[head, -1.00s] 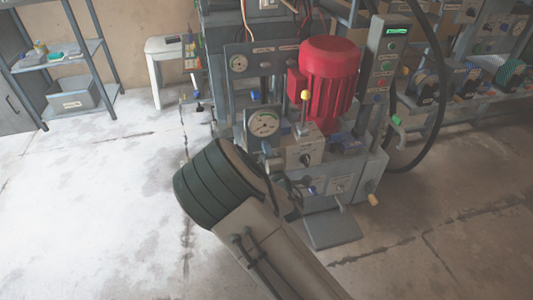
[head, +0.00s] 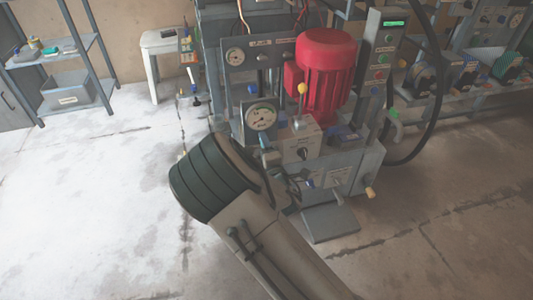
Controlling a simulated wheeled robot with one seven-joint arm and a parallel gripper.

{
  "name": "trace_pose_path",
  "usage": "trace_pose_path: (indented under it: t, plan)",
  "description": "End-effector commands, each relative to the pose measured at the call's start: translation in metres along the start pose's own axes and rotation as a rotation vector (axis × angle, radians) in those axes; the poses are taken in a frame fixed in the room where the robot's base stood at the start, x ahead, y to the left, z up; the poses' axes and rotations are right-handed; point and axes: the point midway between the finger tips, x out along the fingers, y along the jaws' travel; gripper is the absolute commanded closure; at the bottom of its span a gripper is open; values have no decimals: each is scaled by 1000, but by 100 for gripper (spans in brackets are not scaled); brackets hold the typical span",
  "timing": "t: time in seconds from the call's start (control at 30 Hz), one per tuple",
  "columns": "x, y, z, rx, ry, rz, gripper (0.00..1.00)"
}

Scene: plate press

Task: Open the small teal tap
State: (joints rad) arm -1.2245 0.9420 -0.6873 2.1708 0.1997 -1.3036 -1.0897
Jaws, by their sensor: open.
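I cannot make out the small teal tap for certain. A small green handle (head: 393,113) shows at the right side of the press machine (head: 365,155), and a small blue fitting (head: 310,183) shows on its lower front; either is too small to read clearly. My gripper (head: 294,187) is at the machine's lower front, close to the blue fitting and left of and below the green handle. It is open and largely hidden behind my own arm. I cannot tell whether it touches anything.
The machine carries a red motor (head: 325,75), a dial gauge (head: 261,117), a yellow-knobbed lever (head: 302,90) and a button column (head: 385,60). A grey pedal plate (head: 330,224) lies at its foot. A black hose (head: 438,80) loops at right.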

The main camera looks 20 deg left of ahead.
Motion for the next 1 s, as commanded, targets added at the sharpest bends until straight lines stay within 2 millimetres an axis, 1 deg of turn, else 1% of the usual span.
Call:
trace_pose_path:
  t: [0.07,0.17,0.27,0.5,0.6,0.7,0.8,1.0]
  plan:
    - [-6,1,0,0,-1,-2,44]
    - [-19,2,0,0,0,-3,44]
    - [-40,2,0,0,0,-5,44]
    - [-96,1,0,-2,-1,-5,44]
    - [-114,1,0,-2,0,-5,44]
    - [-126,0,0,-1,0,-3,44]
    - [-134,0,0,-1,1,-3,44]
    - [-138,0,0,0,0,-1,44]
